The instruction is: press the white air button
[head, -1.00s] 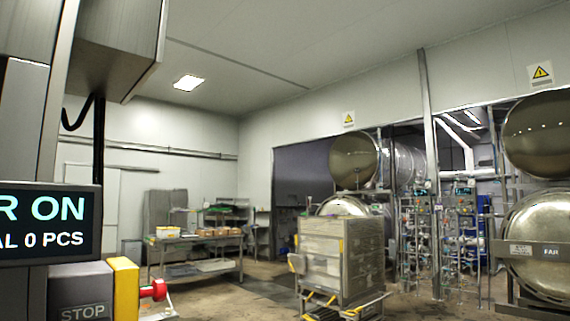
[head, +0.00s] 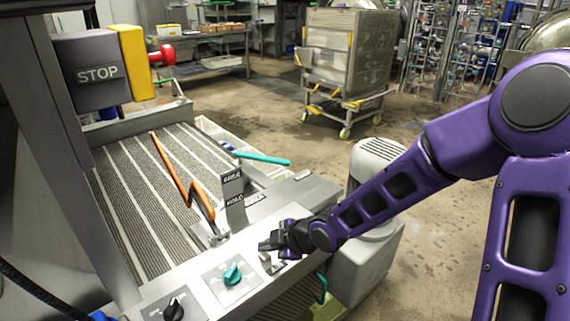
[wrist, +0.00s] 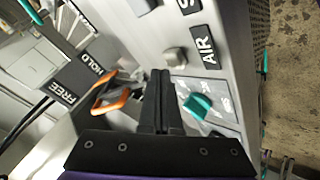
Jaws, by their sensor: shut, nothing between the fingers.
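The pale grey-white button (wrist: 175,57) sits beside the AIR label (wrist: 208,46) on the metal panel in the wrist view. My gripper (wrist: 160,74) is shut and empty, with its fingertips just short of the button in that picture. I cannot tell whether they touch it. In the head view my gripper (head: 268,243) is low over the panel, right of the teal knob (head: 233,274). I cannot make out the air button clearly there, as the gripper covers that area. The teal knob also shows close to the fingers in the wrist view (wrist: 198,105).
A black knob (head: 173,309) is at the panel's near end. A STOP box (head: 97,72) with a red button (head: 163,54) stands at upper left. A wheeled cart (head: 343,55) stands behind on open floor.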

